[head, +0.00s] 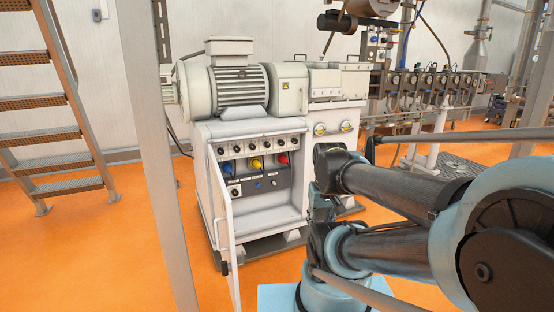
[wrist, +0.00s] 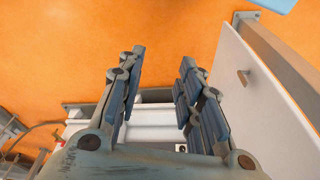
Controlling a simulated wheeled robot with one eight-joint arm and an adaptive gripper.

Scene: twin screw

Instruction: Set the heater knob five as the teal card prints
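A row of small black knobs (head: 252,147) runs along the upper panel inside the open white cabinet in the head view. Their markings are too small to read, so I cannot tell which is heater knob five. I cannot make out a teal card in either view. My gripper (wrist: 162,57) is open and empty in the wrist view, its two dark jointed fingers apart. It points down over the orange floor and a white edge of the machine, beside a white panel. In the head view my arm hides the gripper's end.
The cabinet door (head: 222,225) stands open toward me. Blue, yellow and red connectors (head: 256,162) sit below the knobs. A large motor (head: 238,83) tops the cabinet. A grey post (head: 157,150) stands at the left, near stairs (head: 50,110). Round dials (head: 425,82) line the barrel.

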